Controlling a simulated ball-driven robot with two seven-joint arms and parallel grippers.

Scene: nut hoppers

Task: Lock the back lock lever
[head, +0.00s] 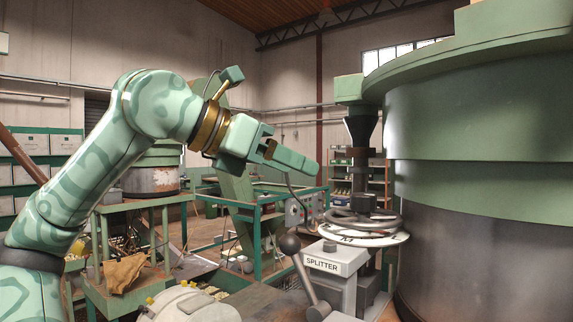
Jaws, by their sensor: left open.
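A grey lever (304,276) with a dark ball knob stands tilted in front of the grey box marked SPLITTER (336,264). Its lower end meets a grey round hub at the bottom of the view. I cannot tell for sure whether this is the back lock lever, and no other lock lever is clear. My left gripper (292,152) is open and seems empty. It is up in the air, above the lever's knob in the picture and apart from it, with its fingers pointing right. My right gripper is not in view.
A handwheel (362,222) over a white dial is right of the lever. A large green and steel hopper (480,150) fills the right side. A green frame table (256,214) and a stand with a brown cloth (124,274) are behind and left.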

